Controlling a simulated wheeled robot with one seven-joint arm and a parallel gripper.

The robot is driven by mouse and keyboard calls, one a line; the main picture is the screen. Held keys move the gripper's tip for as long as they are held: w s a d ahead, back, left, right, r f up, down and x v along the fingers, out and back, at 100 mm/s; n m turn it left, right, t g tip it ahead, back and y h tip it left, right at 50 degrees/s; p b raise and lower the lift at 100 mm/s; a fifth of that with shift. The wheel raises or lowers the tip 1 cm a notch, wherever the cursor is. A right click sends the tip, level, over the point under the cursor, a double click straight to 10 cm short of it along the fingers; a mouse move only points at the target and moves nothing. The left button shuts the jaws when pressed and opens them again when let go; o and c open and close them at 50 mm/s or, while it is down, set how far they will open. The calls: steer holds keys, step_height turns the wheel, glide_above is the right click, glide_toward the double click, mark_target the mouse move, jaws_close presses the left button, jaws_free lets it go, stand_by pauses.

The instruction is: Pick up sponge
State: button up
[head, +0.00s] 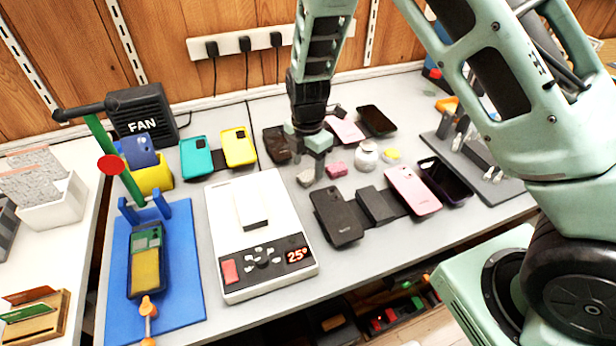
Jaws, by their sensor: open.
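My gripper (312,165) points down over the middle of the grey workbench (280,290), open, with its fingers low near the bench top. A small pink block (337,169), which looks like a sponge, lies just right of the fingers, apart from them as far as I can see. A small greyish lump (305,179) lies just below and left of the fingers, partly hidden by them. A small yellow piece (391,155) lies farther right. The view is too coarse to be sure which of these small pieces is the sponge.
A white jar (366,154) stands right of the pink block. A black phone (337,216) and a pink phone (413,190) lie in front. A white heating plate (222,205) reading 25° is at left. Teal (196,157) and yellow (239,147) phones lie behind it.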

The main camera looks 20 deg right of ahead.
mark_target(308, 175)
step_height(308, 175, down, 3)
steer(key=shift+f, duration=0.15)
steer(key=shift+c, duration=0.4)
steer(key=c, duration=1)
steer(key=shift+c, duration=0.2)
step_height(308, 175, up, 10)
steer(key=o, duration=0.5)
steer(key=shift+c, duration=0.2)
steer(key=c, duration=0.3)
